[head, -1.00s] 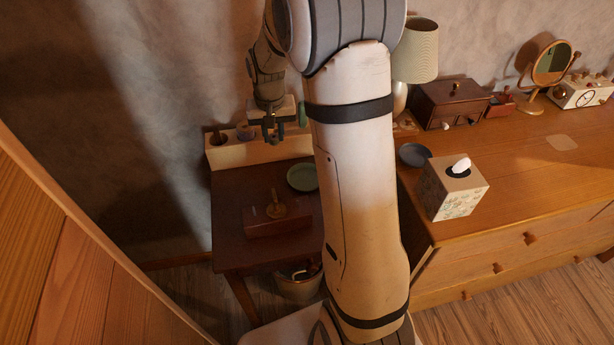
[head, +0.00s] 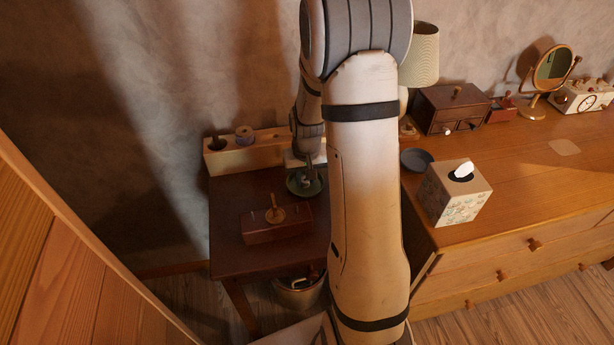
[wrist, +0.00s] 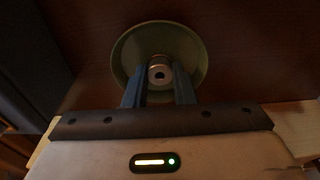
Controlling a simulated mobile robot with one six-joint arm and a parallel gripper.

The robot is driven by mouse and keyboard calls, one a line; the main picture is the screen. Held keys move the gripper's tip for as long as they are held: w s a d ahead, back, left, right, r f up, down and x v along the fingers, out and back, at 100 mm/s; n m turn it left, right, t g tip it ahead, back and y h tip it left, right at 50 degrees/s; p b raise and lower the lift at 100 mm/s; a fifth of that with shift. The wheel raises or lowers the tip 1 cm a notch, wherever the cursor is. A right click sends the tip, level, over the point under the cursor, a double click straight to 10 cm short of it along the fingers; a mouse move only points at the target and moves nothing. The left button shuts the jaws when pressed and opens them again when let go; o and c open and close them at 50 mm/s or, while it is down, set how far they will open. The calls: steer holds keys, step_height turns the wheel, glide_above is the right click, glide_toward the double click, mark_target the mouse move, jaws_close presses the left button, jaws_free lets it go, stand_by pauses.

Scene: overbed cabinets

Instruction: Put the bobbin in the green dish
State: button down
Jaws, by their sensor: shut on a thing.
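The green dish (head: 292,188) stands on the dark side table, partly hidden by my arm in the head view. In the wrist view the dish (wrist: 197,50) is a round, shallow shape behind my fingers. My gripper (wrist: 159,84) is shut on the bobbin (wrist: 160,70), a small pale round piece with a dark centre hole. The bobbin overlaps the dish's middle in the wrist view. I cannot tell whether it touches the dish bottom. In the head view my gripper (head: 308,186) is at the dish, and the bobbin is too small to make out.
A pale wooden rack (head: 230,161) at the table's back holds a purplish spool (head: 244,133). A dark box with a brass-coloured knob (head: 275,225) sits in front of the dish. The dresser at right carries a grey dish (head: 416,158), tissue box (head: 452,196) and lamp (head: 421,55).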

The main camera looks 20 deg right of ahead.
steer(key=shift+f, duration=0.25)
steer(key=c, duration=1.2)
jaws_free()
steer(key=shift+r, duration=0.1)
step_height(320, 180, up, 12)
steer(key=s, duration=0.2)
steer(key=s+a+r+n, duration=0.1)
steer(key=s+a+r, duration=0.3)
steer(key=s, duration=0.5)
steer(key=s+a+r+n+t, duration=0.1)
steer(key=s+a+r, duration=0.3)
steer(key=s, duration=0.5)
steer(key=shift+a+p, duration=0.45)
steer(key=shift+a, duration=0.55)
